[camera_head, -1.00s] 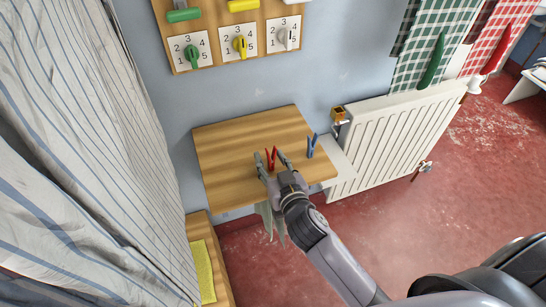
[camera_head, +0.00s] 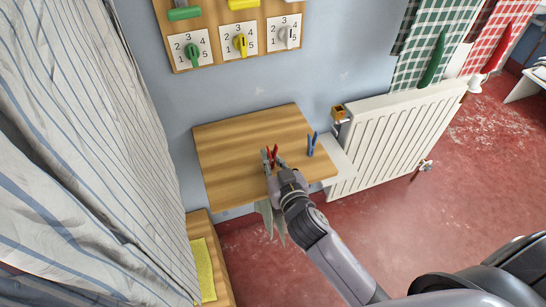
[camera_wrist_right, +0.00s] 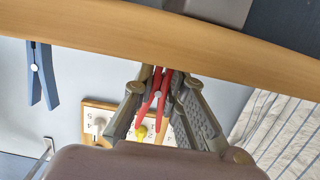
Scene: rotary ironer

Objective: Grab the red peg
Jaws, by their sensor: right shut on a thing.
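The red peg (camera_head: 272,153) stands on the wooden shelf (camera_head: 225,150), towards its right side. My right gripper (camera_head: 273,158) has its fingers on both sides of the red peg and is shut on it. In the right wrist view the red peg (camera_wrist_right: 157,95) shows between the two grey fingers (camera_wrist_right: 158,88), against the wooden board (camera_wrist_right: 90,40). My left gripper is not in view.
A blue peg (camera_head: 311,145) stands close to the right of the red one; it also shows in the wrist view (camera_wrist_right: 40,75). A white radiator (camera_head: 395,135) is to the right of the shelf. Dials on a wooden panel (camera_head: 215,62) are above. A striped curtain (camera_head: 85,150) hangs at left.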

